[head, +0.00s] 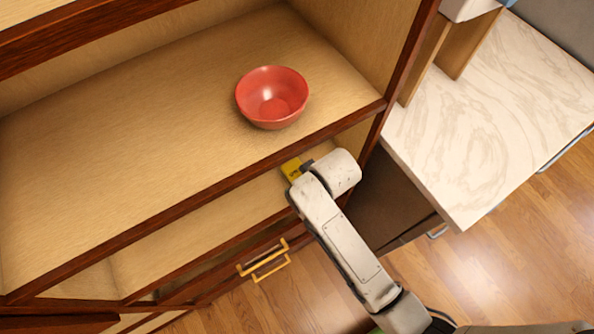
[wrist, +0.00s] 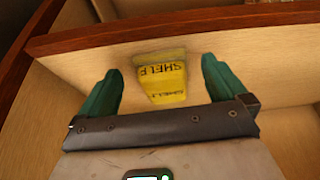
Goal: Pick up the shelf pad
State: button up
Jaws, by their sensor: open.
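The shelf pad (wrist: 165,84) is a small yellow block with black "SHELF" lettering, seen in the wrist view between my fingers. In the head view the yellow pad (head: 292,169) shows just under the front edge of the upper shelf, partly hidden by my arm. My gripper (wrist: 160,85) is open, with a green finger on each side of the pad. There is a visible gap between each finger and the pad. In the head view my gripper's fingers are hidden behind the wrist.
A red bowl (head: 272,97) stands on the upper shelf (head: 120,160). The shelf's dark wooden front edge (head: 200,192) runs close to my wrist. A marble-topped counter (head: 490,110) is at the right. Yellow drawer handles (head: 265,261) are below, beside open floor.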

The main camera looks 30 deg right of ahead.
aim_at(296, 170)
jog(key=w, duration=0.4)
jog(key=shift+w+a+r+p, duration=0.1)
jog(key=shift+w+a+p, duration=0.05)
jog(key=shift+p, duration=0.15)
jog(key=shift+w+f, duration=0.15)
jog(key=shift+f, duration=0.5)
jog(key=c, duration=1.1)
jog(key=shift+c, duration=0.2)
jog(key=shift+r, duration=0.5)
jog(key=shift+a+r, duration=0.1)
jog(key=shift+r, duration=0.15)
jog(key=s+d+b, duration=0.1)
jog(key=s+b, duration=0.1)
jog(key=s, duration=1.6)
jog(key=shift+d+b, duration=0.2)
jog(key=shift+b, duration=0.2)
